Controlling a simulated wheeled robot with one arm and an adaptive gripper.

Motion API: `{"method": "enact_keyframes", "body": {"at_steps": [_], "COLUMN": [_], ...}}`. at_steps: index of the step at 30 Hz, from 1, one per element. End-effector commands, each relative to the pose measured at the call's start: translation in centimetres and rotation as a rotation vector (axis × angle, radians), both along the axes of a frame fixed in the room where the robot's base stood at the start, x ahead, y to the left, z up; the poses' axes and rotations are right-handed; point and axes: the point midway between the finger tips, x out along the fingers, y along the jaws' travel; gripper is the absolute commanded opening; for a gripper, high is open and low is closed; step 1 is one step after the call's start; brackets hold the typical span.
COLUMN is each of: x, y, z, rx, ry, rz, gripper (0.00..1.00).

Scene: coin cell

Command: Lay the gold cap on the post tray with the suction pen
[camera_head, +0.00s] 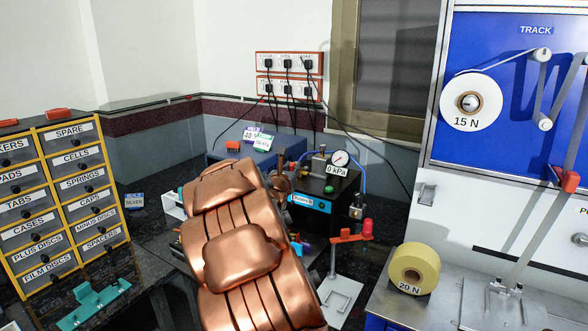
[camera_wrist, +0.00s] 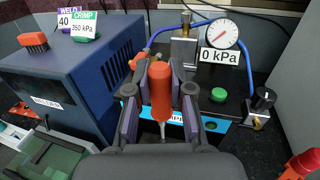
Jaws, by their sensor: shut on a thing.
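An orange-handled tool (camera_wrist: 160,88) with a thin pale tip is between the fingers of my gripper (camera_wrist: 162,100) in the wrist view. It looks like the suction pen, held upright with the tip down. My gripper is shut on its handle, in front of the black pump unit (camera_wrist: 235,85). In the head view my copper arm hides most of the gripper and the bench middle. I cannot make out the gold cap or the post tray in either view. A closed drawer labelled CAPS (camera_head: 90,203) is in the yellow cabinet at the left.
The pump's gauge (camera_head: 340,159) reads 0 kPa. A blue box (camera_wrist: 65,75) with WELD and CRIMP cards stands left of it. A red-topped stand (camera_head: 350,236) is to the right. A teal holder (camera_head: 94,303) lies front left, and a yellow roll (camera_head: 414,268) sits on the right bench.

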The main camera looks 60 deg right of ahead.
Motion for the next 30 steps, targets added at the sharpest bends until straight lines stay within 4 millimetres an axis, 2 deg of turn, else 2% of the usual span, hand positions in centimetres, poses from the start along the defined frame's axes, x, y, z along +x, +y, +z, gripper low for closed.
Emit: {"method": "enact_keyframes", "body": {"at_steps": [5,16,30], "x": [0.1,-0.2,-0.4], "y": [0.0,0.0,0.1], "z": [-0.6,-3.8,-5.5], "rx": [0.001,0.002,0.000], "ry": [0.008,0.009,0.001], "rz": [-0.003,-0.007,-0.004], "gripper": [0.00,0.00,0.00]}}
